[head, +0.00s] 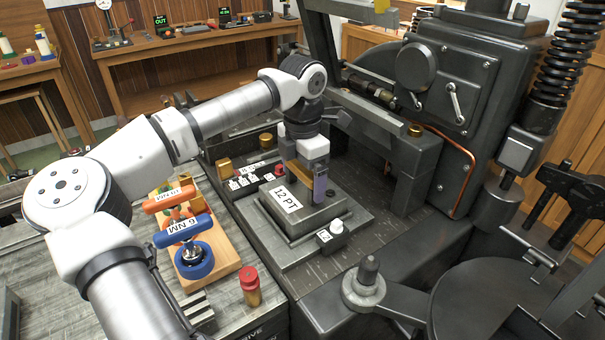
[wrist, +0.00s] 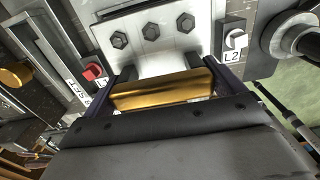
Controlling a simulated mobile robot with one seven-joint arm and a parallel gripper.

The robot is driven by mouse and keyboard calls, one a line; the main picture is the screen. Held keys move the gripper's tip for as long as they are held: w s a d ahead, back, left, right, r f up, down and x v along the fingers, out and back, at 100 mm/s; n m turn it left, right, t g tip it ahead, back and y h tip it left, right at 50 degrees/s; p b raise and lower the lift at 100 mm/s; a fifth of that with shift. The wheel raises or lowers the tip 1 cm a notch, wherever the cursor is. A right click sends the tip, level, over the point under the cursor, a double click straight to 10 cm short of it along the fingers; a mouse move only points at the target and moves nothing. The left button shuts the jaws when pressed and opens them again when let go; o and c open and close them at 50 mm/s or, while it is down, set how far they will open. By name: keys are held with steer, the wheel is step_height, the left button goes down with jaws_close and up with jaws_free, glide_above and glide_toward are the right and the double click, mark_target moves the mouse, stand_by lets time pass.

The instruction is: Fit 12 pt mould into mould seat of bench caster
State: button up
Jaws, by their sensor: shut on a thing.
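The 12 pt mould (head: 290,205) is a dark grey block with a white "12 PT" label, low over the mould seat (head: 283,248) of the bench caster (head: 455,105). My gripper (head: 309,181) points down over it and is shut on its brass bar, which lies between both purple fingers. In the wrist view the brass bar of the mould (wrist: 163,91) spans the gap between the fingers. Whether the mould is fully down in the seat cannot be told, as its underside is hidden.
A white knob labelled L2 (head: 337,227) stands at the seat's front right, and a red knob (head: 266,140) behind it. Torque drivers (head: 184,228) stand in a wooden rack to the left. A red-capped brass piece (head: 250,285) stands nearby. The caster's frame rises close on the right.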

steer(key=o, duration=1.7)
steer(key=shift+f, duration=0.1)
step_height(320, 180, up, 14)
steer(key=b, duration=0.2)
